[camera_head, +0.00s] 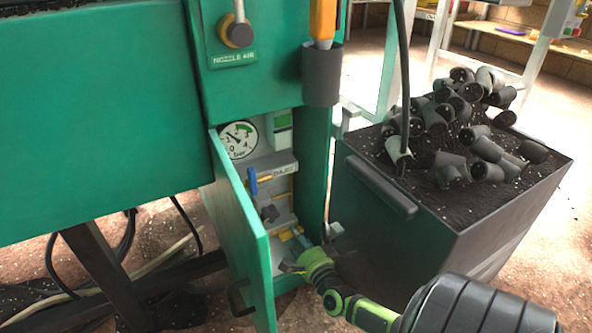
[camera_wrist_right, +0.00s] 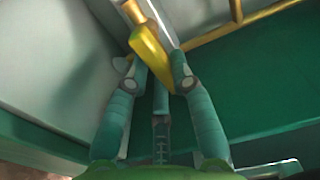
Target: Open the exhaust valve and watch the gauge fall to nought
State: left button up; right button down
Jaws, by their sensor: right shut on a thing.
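The round white gauge (camera_head: 240,139) sits at the top inside the open green cabinet; its needle is too small to read surely. Below it a blue-handled valve (camera_head: 253,182) sticks out beside a label plate. My right gripper (camera_head: 295,256) reaches low into the cabinet. In the right wrist view, its fingers (camera_wrist_right: 158,85) are shut on a yellow lever (camera_wrist_right: 148,48), which points down between them. In the head view the gripper partly hides the lever. Any exhaust label cannot be read. My left gripper is out of view.
The green cabinet door (camera_head: 238,235) hangs open on the left of my right gripper, with a black handle (camera_head: 240,298). A dark bin (camera_head: 470,225) heaped with grey plugs (camera_head: 465,110) stands close on the right. Cables lie on the floor at left.

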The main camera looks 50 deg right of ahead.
jog(key=shift+f+m, duration=0.1)
jog(key=shift+m, duration=0.4)
jog(key=c, duration=1.1)
grip_release()
jog(key=shift+o, duration=0.2)
jog(key=shift+s+a, duration=0.1)
jog(key=v, duration=1.1)
jog(key=shift+s, duration=0.4)
